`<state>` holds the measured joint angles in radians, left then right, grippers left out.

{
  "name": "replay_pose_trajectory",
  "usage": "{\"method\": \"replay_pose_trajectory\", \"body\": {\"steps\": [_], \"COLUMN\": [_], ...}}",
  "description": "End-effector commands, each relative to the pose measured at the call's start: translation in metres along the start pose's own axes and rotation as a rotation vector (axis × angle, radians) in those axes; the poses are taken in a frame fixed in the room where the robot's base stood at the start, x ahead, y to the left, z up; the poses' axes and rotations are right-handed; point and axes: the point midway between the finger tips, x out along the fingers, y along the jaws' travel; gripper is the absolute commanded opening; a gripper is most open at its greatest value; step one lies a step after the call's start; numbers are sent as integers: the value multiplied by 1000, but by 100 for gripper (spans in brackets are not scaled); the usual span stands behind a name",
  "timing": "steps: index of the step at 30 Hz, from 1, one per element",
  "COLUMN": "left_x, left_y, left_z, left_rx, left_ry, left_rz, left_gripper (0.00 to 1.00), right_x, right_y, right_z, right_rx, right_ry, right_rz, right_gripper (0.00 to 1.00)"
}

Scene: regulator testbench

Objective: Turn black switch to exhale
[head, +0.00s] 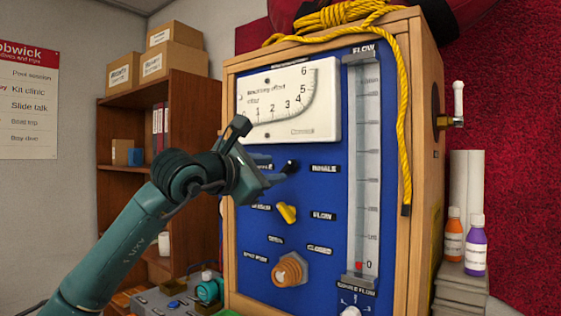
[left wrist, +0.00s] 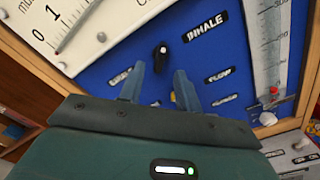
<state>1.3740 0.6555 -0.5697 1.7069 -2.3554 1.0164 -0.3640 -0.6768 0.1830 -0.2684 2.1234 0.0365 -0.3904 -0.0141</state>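The black switch (head: 291,166) is on the blue panel (head: 330,255) below the dial gauge, with an INHALE label (head: 324,168) to its right. The label to its left is partly hidden by my left gripper (head: 274,178). In the left wrist view the black switch (left wrist: 161,56) lies just beyond the fingertips of my left gripper (left wrist: 160,70), roughly in line with the gap between them. The fingers are apart with nothing visible between them. I cannot tell whether they touch the switch. My right gripper is out of view.
Yellow rope (head: 403,130) hangs down the wooden case. A shelf (head: 133,185) with boxes stands at the left.

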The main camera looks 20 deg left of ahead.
Motion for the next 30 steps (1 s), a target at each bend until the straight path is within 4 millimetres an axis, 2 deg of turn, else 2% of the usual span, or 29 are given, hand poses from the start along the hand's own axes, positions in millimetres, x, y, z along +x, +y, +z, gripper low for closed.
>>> {"method": "replay_pose_trajectory", "body": {"steps": [3,7,19,30], "left_x": [20,33,40,39], "left_y": [1,1,0,0], "left_z": [2,1,0,0], "left_rx": [-1,-2,0,0], "left_ry": [0,0,-1,-1], "left_rz": [-3,-1,0,0], "left_gripper": [34,34,33,3], "right_x": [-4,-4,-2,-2], "right_y": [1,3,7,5], "right_z": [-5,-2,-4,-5], "right_rx": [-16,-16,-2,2], "right_ry": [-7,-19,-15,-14], "right_rz": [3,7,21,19], "right_gripper": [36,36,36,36]}}
